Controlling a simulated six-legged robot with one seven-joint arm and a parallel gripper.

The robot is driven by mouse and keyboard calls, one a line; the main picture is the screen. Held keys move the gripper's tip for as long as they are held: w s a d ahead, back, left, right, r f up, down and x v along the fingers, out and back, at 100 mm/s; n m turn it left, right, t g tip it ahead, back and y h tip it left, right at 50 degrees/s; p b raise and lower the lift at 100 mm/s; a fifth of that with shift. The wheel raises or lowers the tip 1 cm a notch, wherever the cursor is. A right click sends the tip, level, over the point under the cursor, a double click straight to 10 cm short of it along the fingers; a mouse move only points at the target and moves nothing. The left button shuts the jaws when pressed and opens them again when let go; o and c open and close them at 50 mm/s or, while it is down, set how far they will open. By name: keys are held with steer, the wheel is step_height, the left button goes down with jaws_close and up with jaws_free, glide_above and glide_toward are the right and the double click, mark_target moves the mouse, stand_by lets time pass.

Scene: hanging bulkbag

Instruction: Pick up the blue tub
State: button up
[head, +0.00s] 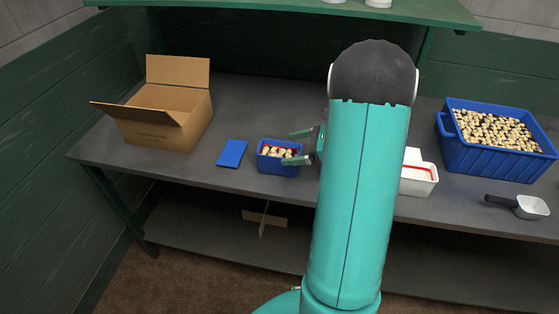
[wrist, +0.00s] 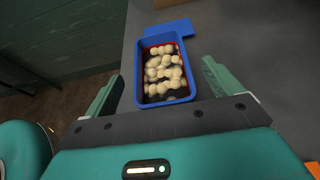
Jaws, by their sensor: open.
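The blue tub (head: 279,169) is a small open container holding several pale round pieces. It stands on the grey table near its front edge, left of my arm. It also shows in the wrist view (wrist: 141,97), with a red line around its inner wall. My gripper (head: 292,147) is open, with one green finger on each side of the tub's near part. In the wrist view my gripper (wrist: 165,92) has the tub between its fingers, and a gap shows beside it. I cannot tell whether either finger touches the tub. The blue lid (head: 232,153) lies flat just left of the tub.
An open cardboard box (head: 162,129) stands at the left of the table (head: 258,99). A white tub (head: 421,183) is partly hidden behind my arm. A large blue crate (head: 478,160) of pale pieces and a scoop (head: 529,207) are at the right. A green shelf (head: 300,6) runs above.

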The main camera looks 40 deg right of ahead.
mark_target(284, 149)
steer(key=x, duration=0.3)
steer(key=shift+w+a+f, duration=0.1)
steer(key=shift+w, duration=0.05)
steer(key=c, duration=1.6)
